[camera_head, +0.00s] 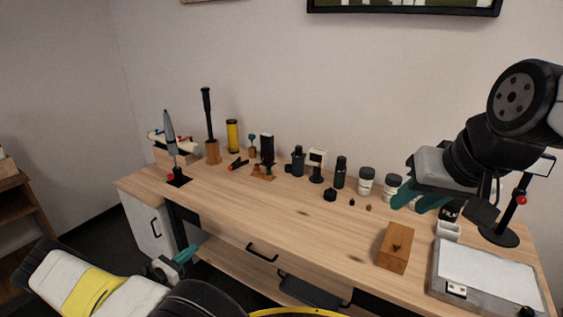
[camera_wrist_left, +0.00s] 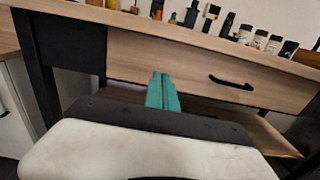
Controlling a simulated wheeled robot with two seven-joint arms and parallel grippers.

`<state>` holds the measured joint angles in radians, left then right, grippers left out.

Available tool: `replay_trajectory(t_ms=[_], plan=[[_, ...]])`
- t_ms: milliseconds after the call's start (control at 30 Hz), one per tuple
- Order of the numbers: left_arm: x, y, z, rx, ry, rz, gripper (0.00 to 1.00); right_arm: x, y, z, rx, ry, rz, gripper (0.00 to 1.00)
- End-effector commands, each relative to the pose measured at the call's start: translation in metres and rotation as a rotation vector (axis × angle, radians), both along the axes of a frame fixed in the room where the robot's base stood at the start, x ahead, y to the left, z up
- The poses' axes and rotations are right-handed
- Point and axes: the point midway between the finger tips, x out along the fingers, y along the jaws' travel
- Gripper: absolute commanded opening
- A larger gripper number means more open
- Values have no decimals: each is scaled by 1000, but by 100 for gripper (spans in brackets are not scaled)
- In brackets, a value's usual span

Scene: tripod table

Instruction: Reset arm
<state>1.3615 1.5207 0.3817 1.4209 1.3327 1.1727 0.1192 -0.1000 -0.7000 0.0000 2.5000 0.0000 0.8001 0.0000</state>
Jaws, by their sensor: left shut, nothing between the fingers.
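My left gripper (camera_head: 184,255) is low at the front left of the table in the head view, apart from the table. Its teal fingers show together in the left wrist view (camera_wrist_left: 162,92), shut with nothing between them, in front of the table's drawer front. My right gripper (camera_head: 402,198) hangs above the right half of the table, its teal fingers pointing down and left. I cannot tell from this angle whether it is open or shut. No object shows in it.
The wooden table (camera_head: 270,215) has a wooden block (camera_head: 395,248) and a grey case (camera_head: 488,272) at the right. Bottles and jars (camera_head: 366,182) line the back, with tools (camera_head: 208,130) in stands at the left. The front left and middle of the top are clear.

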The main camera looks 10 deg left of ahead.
Motion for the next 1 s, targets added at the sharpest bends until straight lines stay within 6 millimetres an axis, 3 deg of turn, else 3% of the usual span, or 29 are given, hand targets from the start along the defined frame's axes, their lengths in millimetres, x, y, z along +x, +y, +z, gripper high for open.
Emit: replay_trajectory(t_ms=[167,300,467,767,1000], plan=[[21,-28,43,117,0,-162,0,0,0,0,0,0,0,32],[39,-78,103,306,-2,-405,0,0,0,0,0,0,0,32],[42,-137,170,543,-16,-671,0,0,0,0,0,0,0,32],[6,-231,282,1016,-90,-1081,0,0,0,0,0,0,0,32],[-49,-283,360,1415,-197,-1306,0,0,0,0,0,0,0,32]])
